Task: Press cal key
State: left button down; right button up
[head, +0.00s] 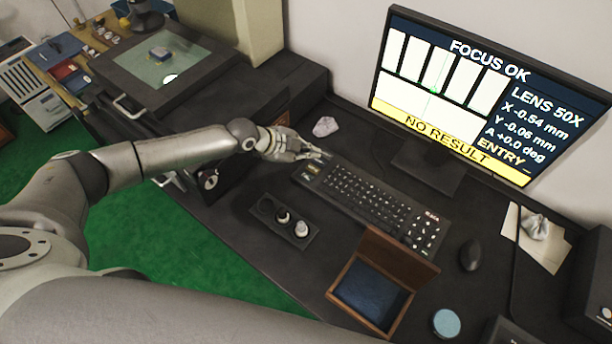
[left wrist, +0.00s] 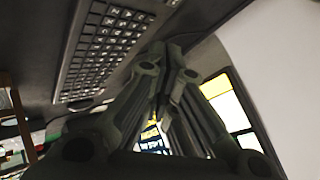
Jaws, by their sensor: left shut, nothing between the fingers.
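The black keyboard (head: 370,196) lies on the dark desk, and part of it also shows at the top left of the left wrist view (left wrist: 103,45). Its key labels are too small in the head view for me to pick out the cal key. My left gripper (head: 322,156) is shut and empty, with its fingertips at or just above the keyboard's far left end. I cannot tell whether they touch a key. In the left wrist view the closed fingers (left wrist: 168,58) point away from the camera. My right gripper is not in view.
The monitor (head: 425,90) reads "FOCUS OK", "NO RESULT" and "ENTRY". A knob panel (head: 268,208), an open wooden box (head: 415,258), a mouse (head: 470,254) and a blue round tin (head: 446,323) lie around the keyboard.

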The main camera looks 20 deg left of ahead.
pick_arm(q)
jog(key=b, duration=0.5)
send_over(307, 179)
notch_tip(307, 179, down, 7)
jog(key=shift+f, duration=0.2)
jog(key=shift+f+b, duration=0.6)
jog(key=shift+b, duration=0.15)
dwell(0.4)
jog(key=shift+f+b, duration=0.4)
jog(key=shift+b, duration=0.15)
jog(key=shift+f+b, duration=0.35)
jog(key=shift+b, duration=0.15)
dwell(0.5)
jog(key=shift+r+p, duration=0.5)
jog(key=shift+r, duration=0.25)
